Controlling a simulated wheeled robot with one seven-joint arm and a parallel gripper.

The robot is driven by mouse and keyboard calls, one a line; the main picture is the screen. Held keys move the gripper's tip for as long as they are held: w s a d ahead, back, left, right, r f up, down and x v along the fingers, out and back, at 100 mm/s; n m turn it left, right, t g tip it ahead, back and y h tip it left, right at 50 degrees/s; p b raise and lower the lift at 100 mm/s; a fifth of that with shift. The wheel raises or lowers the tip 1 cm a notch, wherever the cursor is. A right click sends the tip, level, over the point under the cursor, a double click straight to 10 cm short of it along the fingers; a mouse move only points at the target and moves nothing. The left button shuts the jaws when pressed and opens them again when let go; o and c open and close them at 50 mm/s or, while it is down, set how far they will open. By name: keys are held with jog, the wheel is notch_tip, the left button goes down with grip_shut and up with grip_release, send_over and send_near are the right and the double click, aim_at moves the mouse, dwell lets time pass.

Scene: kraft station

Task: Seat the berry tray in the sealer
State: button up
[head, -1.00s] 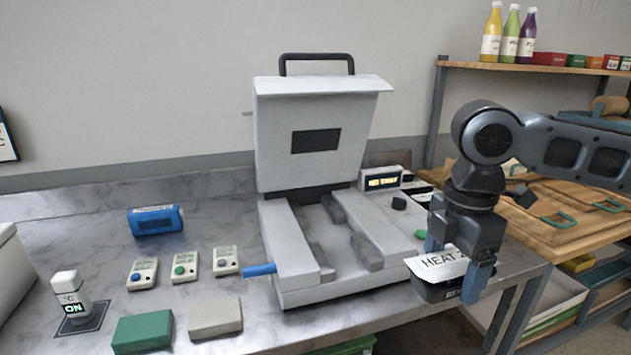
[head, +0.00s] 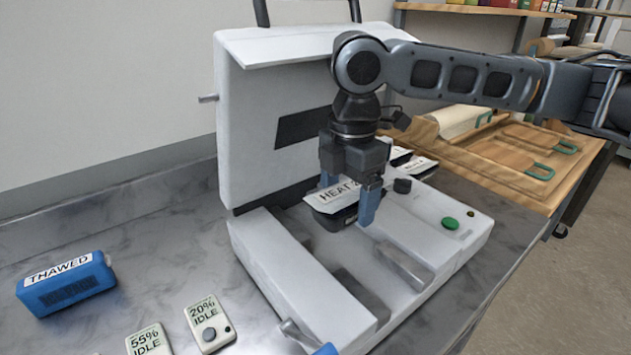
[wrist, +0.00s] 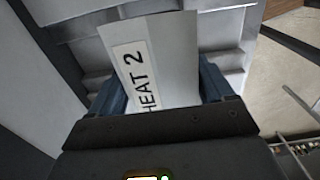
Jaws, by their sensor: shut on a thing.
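The berry tray (head: 337,193) is a small dark tray with a white top labelled "HEAT 2". My gripper (head: 349,200) is shut on it, with a blue finger on either side. The tray is held above the rear part of the sealer's recessed bed. The sealer (head: 310,285) is a white machine with its lid (head: 243,130) raised. Grey metal rails run along both sides of the bed. In the wrist view the tray's label (wrist: 150,75) fills the middle between the fingers. The tray's contents and underside are hidden.
A blue "THAWED" box (head: 65,283) and small white devices, including one marked "20% IDLE" (head: 210,322), are left of the sealer. A wooden bench (head: 500,165) stands behind right.

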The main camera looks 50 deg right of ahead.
jog(key=shift+w+f, duration=0.1)
jog(key=shift+w, duration=0.15)
jog(key=shift+s+f+b, duration=0.1)
jog(key=shift+f+b, duration=2.15)
jog(key=shift+f, duration=0.15)
jog(key=shift+f+b, duration=1)
jog(key=shift+f, duration=0.8)
jog(key=o, duration=1)
jog(key=shift+r, duration=0.1)
jog(key=shift+r+p, duration=4)
jog(key=shift+r, duration=0.45)
